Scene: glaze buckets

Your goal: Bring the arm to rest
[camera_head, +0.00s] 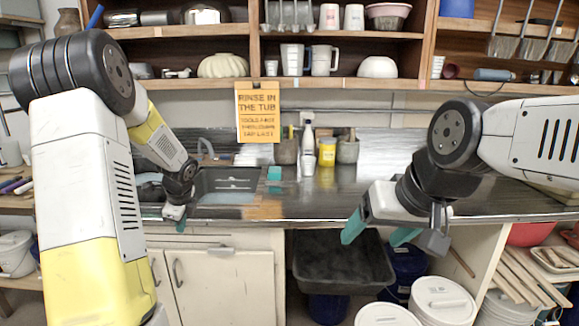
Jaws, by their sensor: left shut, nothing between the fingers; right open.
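My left arm comes in from the left and bends down over the sink area. My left gripper (178,217) is small and points down by the counter's front edge, left of the sink; its teal fingertips are together with nothing seen in them. My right arm reaches in from the right. My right gripper (378,233) is open and empty, with its teal fingers spread apart in front of the counter edge, above the dark tub as seen here.
The metal counter (455,205) holds a sink (226,186), a yellow jar (327,152), a teal block (274,173) and other containers. An orange sign (258,112) hangs behind. Below are a black tub (330,262), white lidded buckets (442,300) and wooden slats (528,280).

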